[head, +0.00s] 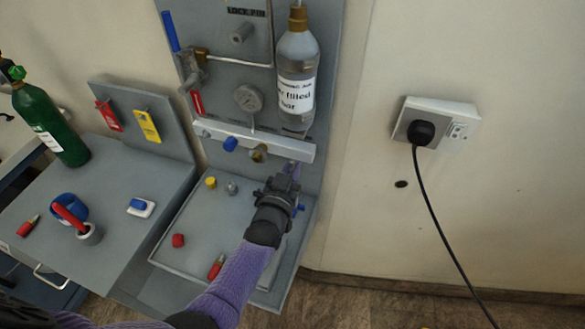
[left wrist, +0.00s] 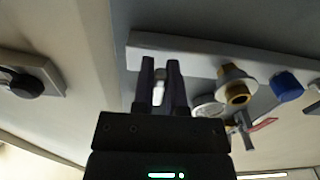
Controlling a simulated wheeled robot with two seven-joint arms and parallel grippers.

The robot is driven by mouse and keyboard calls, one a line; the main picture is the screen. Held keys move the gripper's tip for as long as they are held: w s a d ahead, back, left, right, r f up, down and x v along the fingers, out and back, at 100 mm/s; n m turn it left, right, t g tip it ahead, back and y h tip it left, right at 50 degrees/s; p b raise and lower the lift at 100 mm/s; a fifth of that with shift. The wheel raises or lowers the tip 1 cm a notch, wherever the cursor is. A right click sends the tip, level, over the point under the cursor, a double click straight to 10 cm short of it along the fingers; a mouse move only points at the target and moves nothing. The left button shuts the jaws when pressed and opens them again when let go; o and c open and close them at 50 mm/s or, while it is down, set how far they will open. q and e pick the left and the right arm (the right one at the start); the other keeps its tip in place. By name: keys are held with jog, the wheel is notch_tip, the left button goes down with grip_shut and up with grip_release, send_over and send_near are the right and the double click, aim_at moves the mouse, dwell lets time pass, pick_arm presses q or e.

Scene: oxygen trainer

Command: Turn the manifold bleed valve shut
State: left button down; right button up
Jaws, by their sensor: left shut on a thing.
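The manifold (head: 280,145) is a pale bar across the grey upright panel, with a blue knob (head: 231,144) and a brass fitting (head: 258,153) on it. My left gripper (head: 290,174) is at the bar's right end, just below it. In the left wrist view its two dark fingers (left wrist: 160,82) are shut on a small pale metal piece (left wrist: 158,94), which looks like the bleed valve handle. The fingers hide most of the valve, so its angle cannot be told. The manifold (left wrist: 190,57) runs behind the fingers there. My right gripper is not in view.
A gauge (head: 249,98) and a labelled bottle (head: 297,75) are above the manifold. A grey tray (head: 205,235) below holds small red and yellow caps. A green cylinder (head: 48,125) stands at left. A wall socket (head: 437,122) with a black cable is at right.

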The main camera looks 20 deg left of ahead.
pick_arm(q)
jog(key=shift+f, duration=0.1)
dwell(0.4)
jog(key=c, duration=0.7)
grip_release()
jog(key=shift+o, duration=0.2)
jog(key=shift+s, duration=0.4)
jog(key=s+p, duration=0.2)
jog(key=s, duration=0.7)
jog(key=shift+a+p, duration=0.15)
jog(key=shift+p, duration=0.25)
